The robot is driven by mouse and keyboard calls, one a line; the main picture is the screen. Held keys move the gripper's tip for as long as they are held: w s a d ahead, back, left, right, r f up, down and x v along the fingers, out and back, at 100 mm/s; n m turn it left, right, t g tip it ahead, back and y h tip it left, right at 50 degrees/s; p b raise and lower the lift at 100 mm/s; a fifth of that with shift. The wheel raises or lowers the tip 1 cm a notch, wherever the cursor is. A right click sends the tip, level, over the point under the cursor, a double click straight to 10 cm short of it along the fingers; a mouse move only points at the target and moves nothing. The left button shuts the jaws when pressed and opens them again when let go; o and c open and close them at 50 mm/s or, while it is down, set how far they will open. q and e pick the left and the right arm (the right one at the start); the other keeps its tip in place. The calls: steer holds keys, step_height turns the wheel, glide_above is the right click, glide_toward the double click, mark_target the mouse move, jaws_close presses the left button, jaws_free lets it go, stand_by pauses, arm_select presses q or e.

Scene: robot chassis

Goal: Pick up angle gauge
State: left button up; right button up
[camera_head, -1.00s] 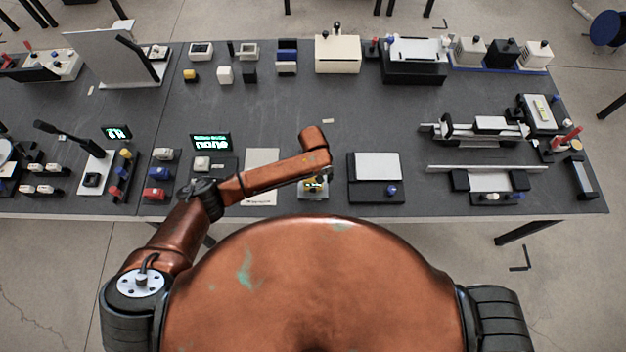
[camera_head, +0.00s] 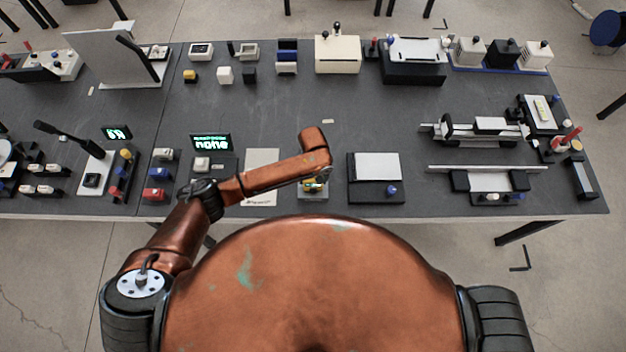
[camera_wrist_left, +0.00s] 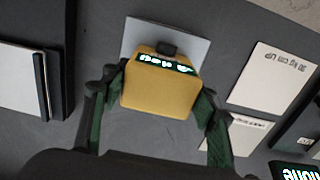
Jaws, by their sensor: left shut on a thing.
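The angle gauge (camera_wrist_left: 158,90) is a yellow block with a lit strip display and a dark knob on top. It fills the middle of the left wrist view, between the green and black fingers of my left gripper (camera_wrist_left: 160,102), which is shut on it. A pale square plate (camera_wrist_left: 190,47) shows beyond the gauge; whether they touch, I cannot tell. My right gripper is not in view.
A pale sheet (camera_head: 262,165) lies left of the gripper. A black tray with a white panel (camera_head: 377,167) stands to the right. A lit display (camera_head: 211,142) stands behind the arm. The middle of the dark table (camera_head: 370,110) is mostly clear.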

arm_select(q)
steer(key=shift+r, duration=0.1)
steer(key=shift+r, duration=0.3)
step_height(320, 180, up, 2)
steer(key=shift+r+b, duration=0.2)
steer(key=shift+b, duration=0.1)
steer(key=s+r, duration=0.9)
steer(key=s, duration=0.5)
steer(key=shift+r, duration=0.4)
steer(key=shift+w, duration=0.1)
steer(key=p, duration=0.3)
glide_above(313, 189)
steer(key=shift+w, duration=1.55)
